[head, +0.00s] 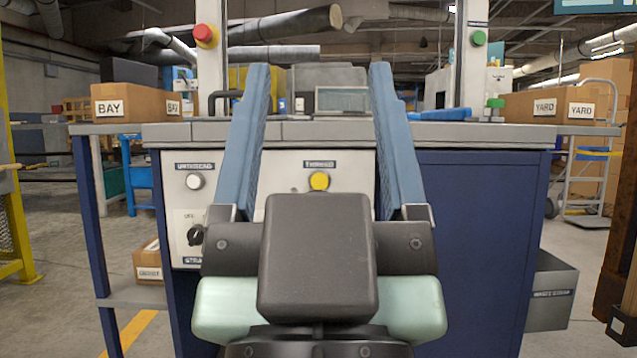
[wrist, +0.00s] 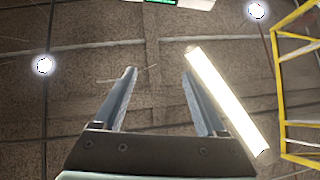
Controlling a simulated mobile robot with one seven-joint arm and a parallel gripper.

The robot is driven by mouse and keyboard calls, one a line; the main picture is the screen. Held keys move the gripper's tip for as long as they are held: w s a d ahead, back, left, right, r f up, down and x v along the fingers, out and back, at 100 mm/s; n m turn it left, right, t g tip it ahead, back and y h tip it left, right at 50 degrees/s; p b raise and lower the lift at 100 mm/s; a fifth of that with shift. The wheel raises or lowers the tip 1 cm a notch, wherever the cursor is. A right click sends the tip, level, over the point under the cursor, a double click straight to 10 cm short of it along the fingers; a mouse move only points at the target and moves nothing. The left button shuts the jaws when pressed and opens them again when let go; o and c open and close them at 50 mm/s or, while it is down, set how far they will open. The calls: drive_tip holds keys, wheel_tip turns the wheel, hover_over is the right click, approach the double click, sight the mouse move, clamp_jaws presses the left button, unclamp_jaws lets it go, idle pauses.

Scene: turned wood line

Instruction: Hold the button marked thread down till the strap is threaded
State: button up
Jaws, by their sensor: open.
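The yellow button (head: 319,181) sits on the white front panel (head: 345,165) of the workbench. The label above it is partly legible and appears to read THREAD. My gripper (head: 319,68) is open and empty, its two blue fingers pointing up and standing wide apart in front of the bench. The yellow button shows between the fingers, and nothing touches it. The gripper's dark body hides the lower part of the panel. In the wrist view the open fingers (wrist: 160,72) point toward the ceiling. I cannot make out a strap.
A white button (head: 195,181) labelled UNTHREAD and a black rotary knob (head: 195,235) are left on the panel. A red button (head: 206,35) and a green button (head: 479,38) are on the posts. Boxes marked BAY (head: 135,104) and YARD (head: 545,105) flank the bench.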

clamp_jaws()
idle(0.3)
idle(1.4)
